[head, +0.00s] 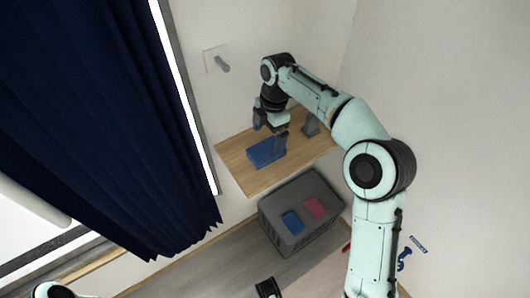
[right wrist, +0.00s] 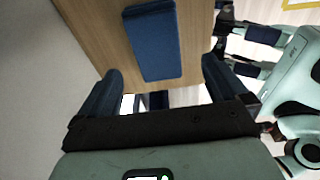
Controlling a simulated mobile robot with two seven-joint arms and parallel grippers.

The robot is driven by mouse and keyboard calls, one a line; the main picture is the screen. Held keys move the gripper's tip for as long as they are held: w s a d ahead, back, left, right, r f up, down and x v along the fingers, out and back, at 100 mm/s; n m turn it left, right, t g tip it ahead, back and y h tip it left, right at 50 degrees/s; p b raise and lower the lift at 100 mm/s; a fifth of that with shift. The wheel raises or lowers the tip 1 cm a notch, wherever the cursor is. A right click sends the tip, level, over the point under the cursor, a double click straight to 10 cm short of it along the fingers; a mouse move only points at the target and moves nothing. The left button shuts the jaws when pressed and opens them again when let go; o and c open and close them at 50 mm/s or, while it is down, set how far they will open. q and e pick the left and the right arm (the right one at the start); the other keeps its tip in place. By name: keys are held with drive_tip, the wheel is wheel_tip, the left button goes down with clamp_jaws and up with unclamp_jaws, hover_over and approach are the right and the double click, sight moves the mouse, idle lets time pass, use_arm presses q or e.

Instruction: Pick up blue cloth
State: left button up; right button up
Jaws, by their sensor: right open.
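A flat, rectangular blue cloth (head: 266,152) lies on a wooden shelf (head: 239,175). In the right wrist view the blue cloth (right wrist: 155,43) lies ahead of the fingers. My right gripper (head: 271,136) is over the shelf, close to the cloth. In the right wrist view the fingers of my right gripper (right wrist: 162,78) are spread wide with nothing between them. Whether a finger touches the cloth cannot be told. A second blue item (head: 292,222) lies in the grey basket below. My left gripper is not clearly seen.
The grey basket (head: 273,226) stands on the floor under the shelf and also holds a pink item (head: 315,207). A grey object (head: 311,126) stands at the back of the shelf. A dark blue curtain (head: 100,120) hangs at left. A wall fixture (head: 220,63) is above the shelf.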

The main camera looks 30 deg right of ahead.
sight(266, 148)
drive_tip(key=f, duration=0.2)
drive_tip(key=f+b, duration=0.1)
drive_tip(key=f, duration=0.4)
drive_tip(key=shift+w+a+f+b, duration=0.15)
drive_tip(key=shift+w+a+b, duration=0.05)
drive_tip(key=shift+a+b, duration=0.15)
drive_tip(key=c, duration=1)
